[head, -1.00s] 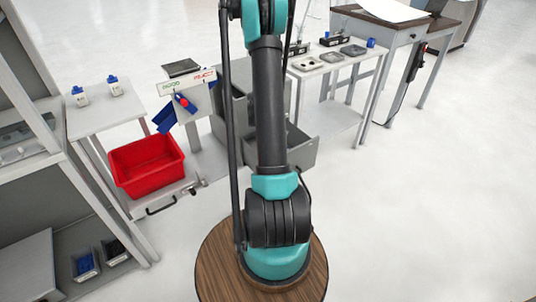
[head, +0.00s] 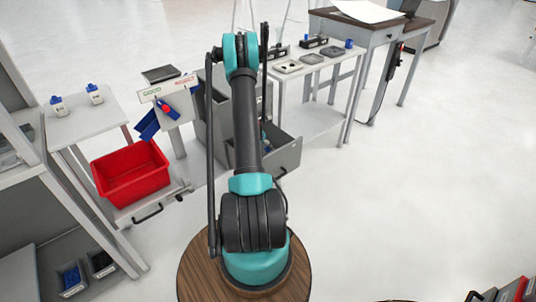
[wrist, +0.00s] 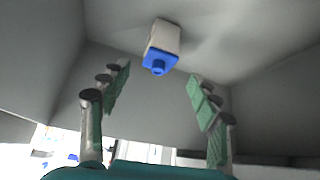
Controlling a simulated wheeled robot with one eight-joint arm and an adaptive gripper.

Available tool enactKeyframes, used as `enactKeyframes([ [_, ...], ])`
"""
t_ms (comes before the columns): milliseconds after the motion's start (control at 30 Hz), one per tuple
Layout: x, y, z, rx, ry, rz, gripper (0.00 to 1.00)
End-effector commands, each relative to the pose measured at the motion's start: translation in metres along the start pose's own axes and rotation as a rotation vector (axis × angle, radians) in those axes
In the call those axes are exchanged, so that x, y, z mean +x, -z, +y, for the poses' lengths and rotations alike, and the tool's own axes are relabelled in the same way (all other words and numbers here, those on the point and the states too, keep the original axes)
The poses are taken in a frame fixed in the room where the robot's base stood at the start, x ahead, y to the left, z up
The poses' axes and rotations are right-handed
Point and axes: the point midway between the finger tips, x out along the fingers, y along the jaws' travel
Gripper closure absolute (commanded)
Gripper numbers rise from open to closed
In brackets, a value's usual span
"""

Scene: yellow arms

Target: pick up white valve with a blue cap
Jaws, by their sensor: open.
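A white valve with a blue cap (wrist: 162,44) lies inside a grey drawer (wrist: 235,50) in the wrist view, its blue cap facing my gripper. My gripper (wrist: 158,78) is open, with its green-padded fingers left and right of the valve's near end. Nothing is between the fingers, and the valve appears just beyond the fingertips. In the head view the open drawer (head: 283,158) is partly covered by my arm, and I cannot make out this valve there. Two similar white valves with blue caps (head: 58,106) (head: 95,94) stand on the left table.
The drawer walls stand close around my gripper. A red bin (head: 130,175) sits below and right of the left white table (head: 85,122). A right-hand table (head: 325,75) holds several trays and parts.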

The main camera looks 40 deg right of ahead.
Motion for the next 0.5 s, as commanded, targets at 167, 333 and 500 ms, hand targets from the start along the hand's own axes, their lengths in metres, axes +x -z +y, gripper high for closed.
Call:
enactKeyframes([
  [167, 0.024, 0.0, 0.001, 0.0, -0.001, -0.001, 0.38],
  [333, 0.031, -0.001, 0.001, 0.0, 0.0, -0.001, 0.38],
  [500, 0.05, -0.003, 0.002, 0.001, -0.001, -0.001, 0.38],
])
